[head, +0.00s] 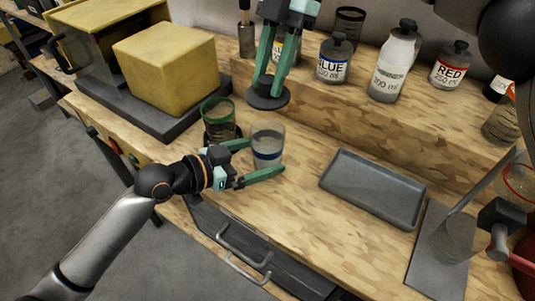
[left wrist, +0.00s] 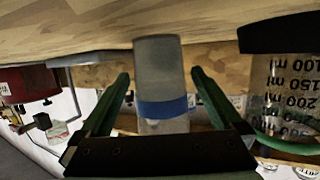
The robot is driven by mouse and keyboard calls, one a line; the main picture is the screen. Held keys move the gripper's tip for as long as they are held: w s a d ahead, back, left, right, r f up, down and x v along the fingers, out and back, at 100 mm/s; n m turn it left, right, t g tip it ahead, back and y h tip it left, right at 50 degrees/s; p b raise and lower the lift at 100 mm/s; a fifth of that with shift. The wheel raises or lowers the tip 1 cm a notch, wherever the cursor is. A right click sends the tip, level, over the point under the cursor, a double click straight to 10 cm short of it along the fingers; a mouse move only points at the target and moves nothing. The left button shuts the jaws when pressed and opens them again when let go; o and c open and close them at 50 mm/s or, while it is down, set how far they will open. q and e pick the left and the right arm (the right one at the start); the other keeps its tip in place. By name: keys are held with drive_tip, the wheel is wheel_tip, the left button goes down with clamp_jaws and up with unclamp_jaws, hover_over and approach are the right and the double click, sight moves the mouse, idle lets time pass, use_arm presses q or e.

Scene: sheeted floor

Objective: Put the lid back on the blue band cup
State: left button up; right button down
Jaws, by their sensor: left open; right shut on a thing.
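The blue band cup (head: 267,140) is clear and stands upright on the wooden bench, its top uncovered. My left gripper (head: 266,158) is open, one finger on each side of the cup. In the left wrist view, which looks upside down, the cup (left wrist: 160,62) sits between the spread fingers (left wrist: 160,78), with gaps on both sides. My right gripper (head: 269,84) comes down from the top and is shut on a dark round lid (head: 267,101). In the picture the lid is just above the cup, apart from it; its exact height is unclear.
A green band cup (head: 218,112) stands close left, with a dark piece around its base; it also shows in the left wrist view (left wrist: 285,95). A grey tray (head: 372,187) lies to the right. Labelled bottles (head: 333,60) line the raised shelf. A yellow block (head: 165,65) is at left.

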use_arm(q)
drive_tip(key=shift+w+d, duration=0.1)
drive_tip(key=shift+d, duration=0.05)
drive_tip(key=shift+f, duration=0.1)
clamp_jaws()
idle(0.8)
